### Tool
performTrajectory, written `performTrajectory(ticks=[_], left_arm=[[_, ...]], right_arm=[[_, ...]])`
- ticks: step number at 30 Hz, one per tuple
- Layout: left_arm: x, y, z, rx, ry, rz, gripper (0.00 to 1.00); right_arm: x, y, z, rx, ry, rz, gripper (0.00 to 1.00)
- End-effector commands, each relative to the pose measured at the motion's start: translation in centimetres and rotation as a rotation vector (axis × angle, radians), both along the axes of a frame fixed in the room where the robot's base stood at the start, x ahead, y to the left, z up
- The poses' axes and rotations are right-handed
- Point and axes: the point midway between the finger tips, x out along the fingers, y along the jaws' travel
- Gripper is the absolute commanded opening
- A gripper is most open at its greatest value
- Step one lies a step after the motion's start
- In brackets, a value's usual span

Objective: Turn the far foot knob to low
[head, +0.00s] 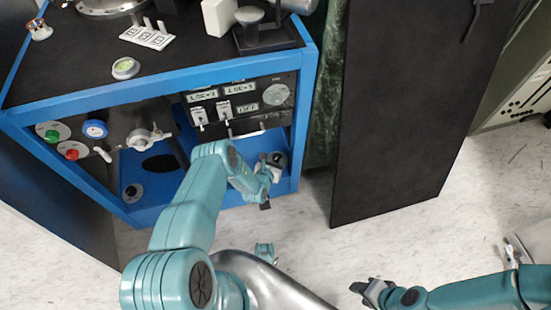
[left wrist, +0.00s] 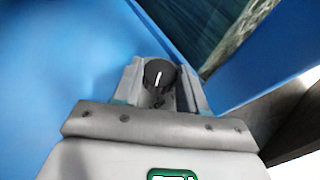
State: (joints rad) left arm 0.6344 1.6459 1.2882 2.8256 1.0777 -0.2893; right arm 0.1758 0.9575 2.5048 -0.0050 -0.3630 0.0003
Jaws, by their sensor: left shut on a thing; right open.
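The far foot knob (left wrist: 160,76) is black with a white pointer line, seen between the fingers of my left gripper (left wrist: 160,92) in the left wrist view. The line points nearly straight up there, leaning slightly right. In the head view my left gripper (head: 269,166) is at the cabinet's lower right, shut on this knob (head: 277,159), which is partly hidden by the gripper. My right gripper (head: 368,291) is open and empty above the floor.
The blue cabinet (head: 215,200) carries gauges, a green knob (head: 52,136), a red knob (head: 72,154) and a blue ring (head: 95,129). A tall black panel (head: 400,110) stands to the right. Pale floor (head: 390,250) is open in front.

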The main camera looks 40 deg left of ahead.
Motion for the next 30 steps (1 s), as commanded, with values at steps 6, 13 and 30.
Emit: performTrajectory(ticks=[6, 13, 30], left_arm=[[0.1, 0.0, 0.1, 0.003, -0.005, -0.004, 0.55], [0.1, 0.0, 0.1, 0.002, -0.003, -0.003, 0.67], [-8.6, -1.9, 4.1, -0.002, 0.004, -0.001, 0.67]], right_arm=[[0.0, 0.0, 0.0, 0.0, 0.0, 0.0, 0.43], [0.0, 0.0, 0.0, 0.0, 0.0, 0.0, 0.43], [0.0, 0.0, 4.6, 0.0, 0.0, 0.0, 0.43]])
